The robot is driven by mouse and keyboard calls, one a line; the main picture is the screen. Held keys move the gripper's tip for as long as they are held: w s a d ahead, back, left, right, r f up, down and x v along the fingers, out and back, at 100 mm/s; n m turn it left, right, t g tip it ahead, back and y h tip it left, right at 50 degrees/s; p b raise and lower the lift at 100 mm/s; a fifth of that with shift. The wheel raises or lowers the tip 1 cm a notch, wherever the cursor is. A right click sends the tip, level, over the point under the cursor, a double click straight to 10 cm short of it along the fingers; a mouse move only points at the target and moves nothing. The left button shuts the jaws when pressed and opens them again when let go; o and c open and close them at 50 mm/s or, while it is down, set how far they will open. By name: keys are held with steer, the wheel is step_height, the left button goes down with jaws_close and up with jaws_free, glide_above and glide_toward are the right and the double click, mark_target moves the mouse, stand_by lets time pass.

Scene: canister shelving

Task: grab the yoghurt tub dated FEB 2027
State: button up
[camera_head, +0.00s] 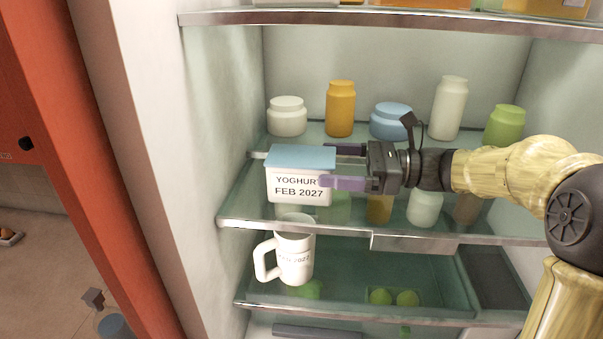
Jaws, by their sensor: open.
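The yoghurt tub (292,182) is a white box with a blue lid and reads YOGHURT FEB 2027. It stands upright at the left front of the middle glass shelf. My gripper (335,166) comes in from the right with its jaws open. One purple finger is at the tub's near front side, covering the end of the word YOGHURT. The other finger is at the back right, by the lid's far corner. The right end of the tub lies between the fingers. I cannot tell whether either finger touches it.
A white jar (287,116), an orange jar (340,108), a blue jar (391,121), a tall white bottle (449,107) and a green jar (504,125) stand behind on the shelf. A white mug (294,252) stands on the shelf below. The fridge wall is close to the tub's left.

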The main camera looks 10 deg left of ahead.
mark_target(310, 165)
steer(key=a, duration=0.1)
steer(key=a+p, duration=0.2)
steer(key=shift+s+a+f, duration=0.1)
steer(key=shift+s+a, duration=0.25)
steer(key=shift+a, duration=0.05)
steer(key=shift+a+f, duration=0.2)
steer(key=shift+a, duration=0.3)
steer(key=shift+c, duration=0.4)
steer(key=c, duration=1.3)
steer(key=shift+r, duration=0.15)
step_height(310, 165, up, 10)
steer(key=shift+f+b, duration=0.1)
steer(key=shift+b, duration=1)
